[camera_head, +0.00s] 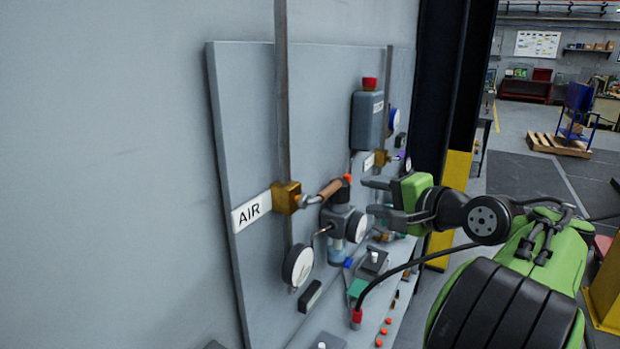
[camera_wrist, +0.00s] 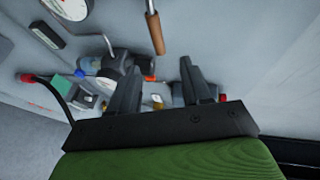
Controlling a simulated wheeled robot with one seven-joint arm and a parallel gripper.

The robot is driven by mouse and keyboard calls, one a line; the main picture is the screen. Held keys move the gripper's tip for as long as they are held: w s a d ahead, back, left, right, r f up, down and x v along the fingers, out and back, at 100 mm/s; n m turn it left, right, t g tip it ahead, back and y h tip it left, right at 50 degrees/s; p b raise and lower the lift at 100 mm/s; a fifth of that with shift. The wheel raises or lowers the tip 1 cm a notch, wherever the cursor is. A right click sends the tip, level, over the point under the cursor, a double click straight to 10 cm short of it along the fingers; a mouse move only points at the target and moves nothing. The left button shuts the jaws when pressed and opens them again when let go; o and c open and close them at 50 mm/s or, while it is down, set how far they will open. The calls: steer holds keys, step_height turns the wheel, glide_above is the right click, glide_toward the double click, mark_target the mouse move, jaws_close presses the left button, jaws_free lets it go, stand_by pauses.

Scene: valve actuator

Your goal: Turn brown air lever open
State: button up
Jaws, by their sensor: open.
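The brown air lever (camera_head: 329,189) sticks out to the right from a brass valve block (camera_head: 286,197) on the grey wall panel, beside the AIR label (camera_head: 251,211). In the wrist view the lever (camera_wrist: 155,33) shows above the gap between my fingers, apart from them. My gripper (camera_head: 372,199), green with dark fingers, is open and empty to the right of the lever's tip; it also shows in the wrist view (camera_wrist: 158,80). I see no contact between fingers and lever.
A regulator (camera_head: 338,222) with an orange-red top sits just below the lever, close to my fingers. A round gauge (camera_head: 298,265) is under the valve. A grey box (camera_head: 367,121) with a red cap is above right. A vertical pipe (camera_head: 283,110) meets the valve.

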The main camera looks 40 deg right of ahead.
mark_target(334, 190)
steer(key=x, duration=1.5)
steer(key=shift+w+d+f, duration=0.1)
steer(key=shift+f, duration=0.2)
steer(key=shift+c, duration=0.3)
jaws_close()
